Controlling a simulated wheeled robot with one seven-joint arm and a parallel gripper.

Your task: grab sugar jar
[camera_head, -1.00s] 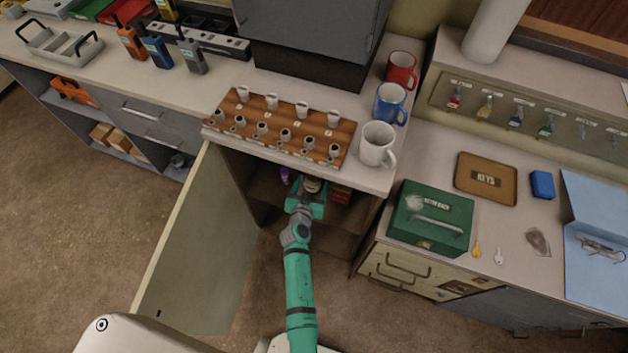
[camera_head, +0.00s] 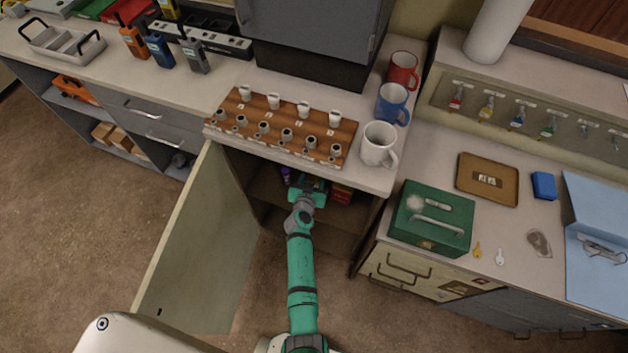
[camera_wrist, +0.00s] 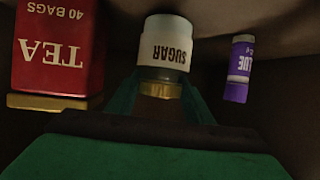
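The sugar jar (camera_wrist: 165,52) is white with a dark SUGAR label and a gold lid (camera_wrist: 161,90). It appears upside down in the wrist view, inside the open lower cupboard. My gripper (camera_wrist: 160,92) is open, with one green finger on each side of the jar near its lid. I cannot tell whether either finger touches it. In the head view my gripper (camera_head: 309,188) reaches into the cupboard under the counter and hides the jar.
A red tea box (camera_wrist: 58,45) and a purple glue stick (camera_wrist: 239,68) stand on either side of the jar. The cupboard door (camera_head: 190,245) stands open at left.

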